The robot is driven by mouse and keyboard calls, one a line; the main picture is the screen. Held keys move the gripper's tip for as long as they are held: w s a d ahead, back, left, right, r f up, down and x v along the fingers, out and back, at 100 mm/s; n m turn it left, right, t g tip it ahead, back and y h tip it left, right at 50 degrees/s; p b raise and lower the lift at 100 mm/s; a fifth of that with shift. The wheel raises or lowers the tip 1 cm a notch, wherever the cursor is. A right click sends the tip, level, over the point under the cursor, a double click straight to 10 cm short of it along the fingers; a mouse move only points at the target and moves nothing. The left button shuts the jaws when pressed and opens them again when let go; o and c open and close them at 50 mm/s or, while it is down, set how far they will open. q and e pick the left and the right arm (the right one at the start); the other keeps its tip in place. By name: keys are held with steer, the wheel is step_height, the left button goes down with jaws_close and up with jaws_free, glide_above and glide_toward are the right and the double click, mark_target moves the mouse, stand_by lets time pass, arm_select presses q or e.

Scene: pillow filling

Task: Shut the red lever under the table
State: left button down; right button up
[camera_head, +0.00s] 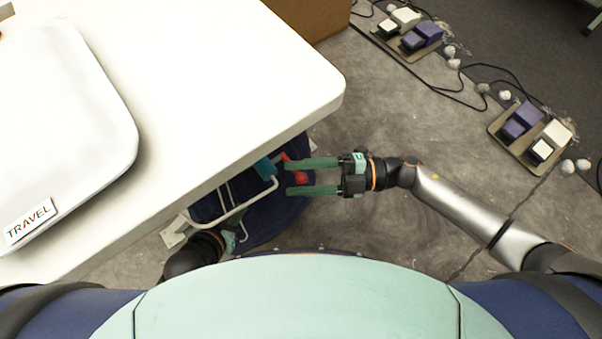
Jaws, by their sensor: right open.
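The red lever (298,173) shows under the edge of the white table (245,120). My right gripper (289,177) comes in from the right with its two green fingers pointing left. It is open, and the red lever lies at its fingertips, seen between them; I cannot tell whether they touch. My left gripper (232,240) is at the table's near edge, beside a white bent frame (240,212) and mostly hidden by the table and my arm; its fingers cannot be made out.
A white pillow (60,110) with a TRAVEL label lies on the table. Dark blue cloth or a bag (270,213) sits under the table edge. Foot pedals (532,137) and (410,32) with cables and white tufts lie on the floor at right. A brown box (310,18) stands behind.

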jaws_close()
stand_by(0.4)
steer(key=shift+f, duration=0.1)
stand_by(0.9)
